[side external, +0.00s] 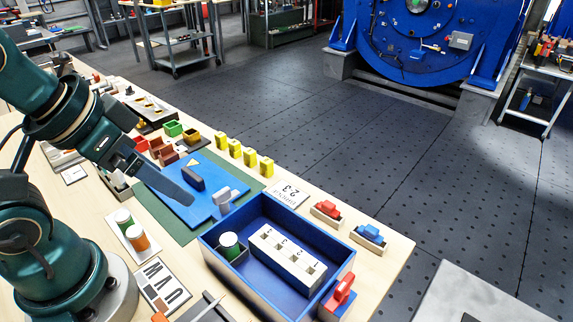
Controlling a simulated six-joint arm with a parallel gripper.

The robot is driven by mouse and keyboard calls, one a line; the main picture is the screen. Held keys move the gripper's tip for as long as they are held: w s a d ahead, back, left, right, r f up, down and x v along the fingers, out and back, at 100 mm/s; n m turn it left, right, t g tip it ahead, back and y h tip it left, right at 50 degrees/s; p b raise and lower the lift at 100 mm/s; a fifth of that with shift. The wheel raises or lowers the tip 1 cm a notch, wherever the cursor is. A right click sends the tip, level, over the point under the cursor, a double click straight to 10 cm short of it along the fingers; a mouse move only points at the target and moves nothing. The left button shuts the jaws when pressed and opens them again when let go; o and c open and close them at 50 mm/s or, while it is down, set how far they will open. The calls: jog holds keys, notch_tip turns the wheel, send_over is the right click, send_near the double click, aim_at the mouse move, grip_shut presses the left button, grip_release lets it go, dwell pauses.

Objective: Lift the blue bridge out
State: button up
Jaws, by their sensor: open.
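A small blue piece (370,232), which looks like the blue bridge, sits on a pale base near the table's right edge. A similar red piece (327,209) sits on its own base to its left. My gripper (186,193) is open, well to the left of the blue piece, over or just above a flat blue plate (222,180). Only one long dark finger shows clearly. I see nothing held. A dark block (193,178) is beside the fingertip, and I cannot tell if they touch.
A blue tray (211,243) holds a white numbered block (287,258) and a green can (229,243). Several yellow blocks (235,148) line the table's far edge. A red-handled piece (342,292) stands at the tray's right end. A number card (288,193) lies behind the tray.

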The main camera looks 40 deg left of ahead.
jog(key=w+r+n+t, duration=0.1)
jog(key=w+r+n, duration=0.2)
jog(key=w+r, duration=0.4)
jog(key=m+g, duration=0.2)
jog(key=m, duration=0.1)
send_over(372, 229)
jog(key=s, duration=0.2)
jog(key=f, duration=1.5)
jog(key=shift+s+a+f, duration=0.1)
jog(key=shift+s+f, duration=0.1)
jog(key=shift+f, duration=0.5)
jog(key=shift+x, duration=2.2)
